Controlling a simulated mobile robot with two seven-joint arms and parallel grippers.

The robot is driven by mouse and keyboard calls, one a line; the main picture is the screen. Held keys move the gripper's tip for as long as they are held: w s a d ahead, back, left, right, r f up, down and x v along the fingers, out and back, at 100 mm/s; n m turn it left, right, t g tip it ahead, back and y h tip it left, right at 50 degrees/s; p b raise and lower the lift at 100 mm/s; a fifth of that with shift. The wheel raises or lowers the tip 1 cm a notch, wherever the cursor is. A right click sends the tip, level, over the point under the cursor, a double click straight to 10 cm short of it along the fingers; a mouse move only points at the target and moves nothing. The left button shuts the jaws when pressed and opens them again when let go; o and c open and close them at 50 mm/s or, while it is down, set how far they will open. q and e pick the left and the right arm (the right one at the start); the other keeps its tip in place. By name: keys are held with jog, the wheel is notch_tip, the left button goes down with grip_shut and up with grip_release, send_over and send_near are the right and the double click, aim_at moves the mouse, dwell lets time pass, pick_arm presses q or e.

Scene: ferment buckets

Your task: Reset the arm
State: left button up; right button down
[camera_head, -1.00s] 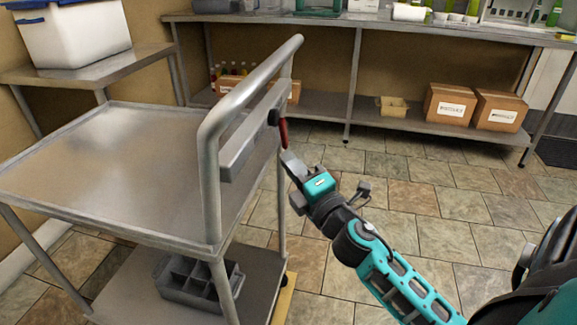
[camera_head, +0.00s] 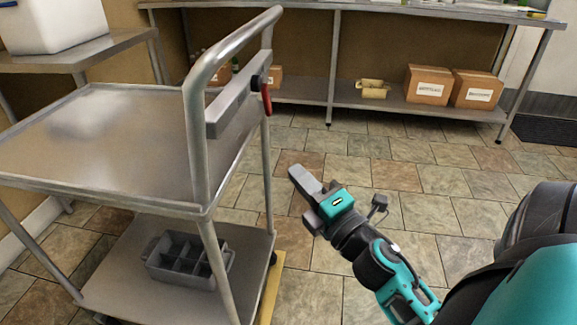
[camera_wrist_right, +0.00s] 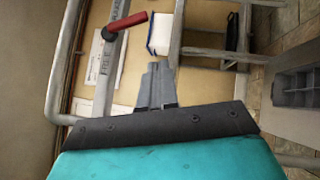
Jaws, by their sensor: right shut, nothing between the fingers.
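My right gripper (camera_head: 297,180) is shut and empty in the head view. It hangs over the tiled floor to the right of the metal cart (camera_head: 110,192), clear of it. In the right wrist view its closed fingers (camera_wrist_right: 157,82) point up the picture. The cart's side carries a red handle (camera_head: 266,98) on a grey bar below the push rail. The red handle also shows in the right wrist view (camera_wrist_right: 127,21), apart from the fingers. My left gripper is not in the head view.
A grey divided caddy (camera_head: 190,262) sits on the cart's lower shelf. A steel bench (camera_head: 350,12) runs along the back wall, with cardboard boxes (camera_head: 428,85) on its lower shelf. A white bin (camera_head: 55,25) stands on a side table. The floor right of the cart is open.

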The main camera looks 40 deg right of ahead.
jog(key=shift+s+f, duration=0.1)
jog(key=shift+s, duration=0.3)
dwell(0.3)
jog(key=s+a+f+m+g+y, duration=0.2)
jog(key=a+f+m+g, duration=0.3)
jog(key=a+f+m, duration=0.35)
jog(key=s+a+f+m+g+y, duration=0.3)
jog(key=a+f+m+g, duration=0.1)
jog(key=a+f+m, duration=0.5)
pick_arm(q)
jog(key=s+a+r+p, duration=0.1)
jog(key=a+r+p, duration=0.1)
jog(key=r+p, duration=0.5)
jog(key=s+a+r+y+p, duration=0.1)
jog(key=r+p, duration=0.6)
jog(key=p, duration=0.7)
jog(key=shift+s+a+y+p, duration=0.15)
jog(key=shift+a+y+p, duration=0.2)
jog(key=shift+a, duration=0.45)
pick_arm(e)
jog(key=s+d+r+h, duration=0.1)
jog(key=r, duration=0.6)
jog(key=s+d+r+h, duration=0.1)
jog(key=d+r, duration=0.1)
jog(key=r, duration=0.5)
jog(key=shift+d, duration=0.3)
jog(key=shift+n, duration=0.25)
